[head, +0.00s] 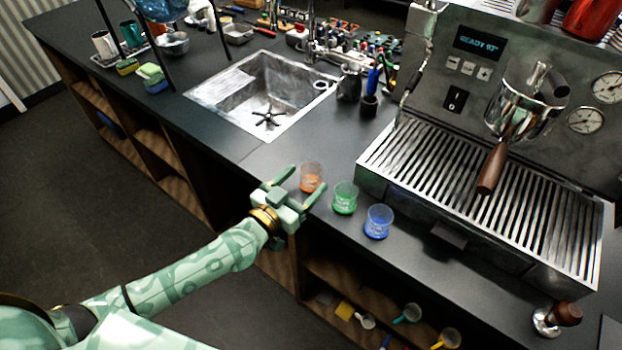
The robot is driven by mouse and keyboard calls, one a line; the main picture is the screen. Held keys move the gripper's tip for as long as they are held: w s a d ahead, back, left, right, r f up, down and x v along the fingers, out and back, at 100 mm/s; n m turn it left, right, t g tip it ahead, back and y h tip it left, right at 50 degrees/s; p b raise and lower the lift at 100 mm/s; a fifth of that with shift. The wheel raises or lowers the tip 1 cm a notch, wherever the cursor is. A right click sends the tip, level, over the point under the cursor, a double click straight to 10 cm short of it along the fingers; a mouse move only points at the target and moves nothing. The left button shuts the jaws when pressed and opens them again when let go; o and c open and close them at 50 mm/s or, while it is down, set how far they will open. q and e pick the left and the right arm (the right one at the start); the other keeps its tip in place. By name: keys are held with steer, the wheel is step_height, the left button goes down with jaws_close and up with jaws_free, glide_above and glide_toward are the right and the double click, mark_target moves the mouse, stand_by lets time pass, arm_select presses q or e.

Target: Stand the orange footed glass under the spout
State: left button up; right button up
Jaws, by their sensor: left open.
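The orange glass (311,178) stands upright on the dark counter, left of a green glass (345,198) and a blue glass (378,222). My left gripper (298,183) is open, its two fingers pointing toward the orange glass. One finger is left of the glass and the other is at its lower right; I cannot tell whether they touch it. The espresso machine (465,70) stands at the right. Its portafilter (525,105) with a wooden handle hangs above the slatted drip tray (400,150). My right gripper does not show.
A sink (225,90) is set in the counter behind the gripper. A dark cup with a blue-handled tool (370,100) stands near the machine's left side. A tamper (557,317) stands at the lower right. The drip tray's slats are bare.

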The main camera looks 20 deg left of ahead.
mark_target(317, 165)
arm_select(q)
steer(key=b+x, duration=0.1)
steer(key=x, duration=0.4)
steer(key=shift+w+r, duration=0.2)
steer(key=shift+w, duration=0.2)
steer(key=shift+r, duration=0.1)
steer(key=c, duration=1.2)
steer(key=shift+o, duration=0.2)
